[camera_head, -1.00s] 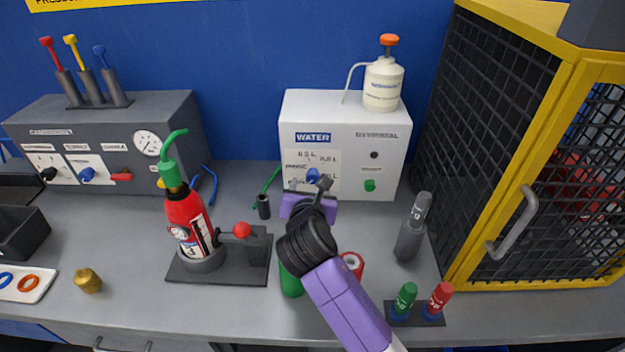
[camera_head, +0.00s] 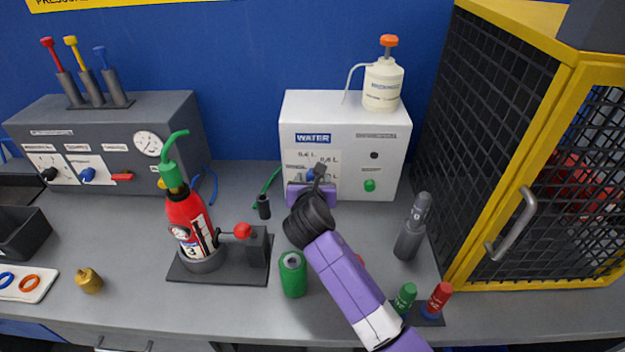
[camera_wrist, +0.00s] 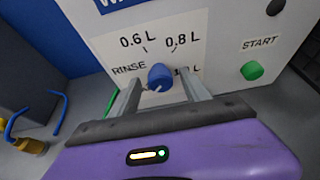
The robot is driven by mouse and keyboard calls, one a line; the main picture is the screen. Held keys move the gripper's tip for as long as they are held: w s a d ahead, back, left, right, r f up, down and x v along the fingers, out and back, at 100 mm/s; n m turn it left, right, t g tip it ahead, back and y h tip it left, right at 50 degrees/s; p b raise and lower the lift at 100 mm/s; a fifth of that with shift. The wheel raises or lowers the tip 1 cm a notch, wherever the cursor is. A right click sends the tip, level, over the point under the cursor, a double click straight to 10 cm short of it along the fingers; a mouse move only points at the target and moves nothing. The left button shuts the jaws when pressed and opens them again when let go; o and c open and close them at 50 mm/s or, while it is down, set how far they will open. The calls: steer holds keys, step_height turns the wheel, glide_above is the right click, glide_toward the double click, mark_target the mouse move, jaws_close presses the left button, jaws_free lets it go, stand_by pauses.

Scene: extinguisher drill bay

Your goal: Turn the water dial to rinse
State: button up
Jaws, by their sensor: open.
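The white water box (camera_head: 295,120) stands at the back middle of the bench. Its blue water dial (camera_wrist: 160,76) sits on a white label with RINSE at left, 0.6 L and 0.8 L above, and a partly hidden mark at right. A light pointer on the dial aims to the lower left, near the RINSE side. In the head view the dial (camera_head: 311,173) is partly hidden by my arm. My gripper (camera_wrist: 158,90) is open, with one finger on each side of the dial. I cannot tell whether either finger touches it.
A green START button (camera_wrist: 252,70) is right of the dial. A white pump bottle (camera_head: 383,84) stands on the box. A yellow-framed mesh cage (camera_head: 562,150) is at right.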

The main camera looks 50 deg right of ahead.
steer(key=shift+c, duration=0.4)
jaws_close()
steer(key=shift+s+r+m+p, duration=0.1)
steer(key=shift+m+p, duration=0.2)
steer(key=shift+p, duration=0.1)
steer(key=shift+m+t+y+p, duration=0.3)
steer(key=shift+m+y+p, duration=0.1)
steer(key=shift+p, duration=0.15)
steer(key=shift+s+d+m+t+y+p, duration=0.15)
steer(key=shift+m+t+y+p, duration=0.45)
steer(key=shift+m+p, duration=0.5)
steer(key=shift+s+d+f+m+t+y, duration=0.1)
steer(key=shift+f+m+t+y, duration=0.1)
steer(key=shift+m+t, duration=0.7)
steer(key=shift+d+f+m+t+y, duration=0.15)
steer(key=shift+m+t, duration=0.25)
steer(key=shift+m, duration=1)
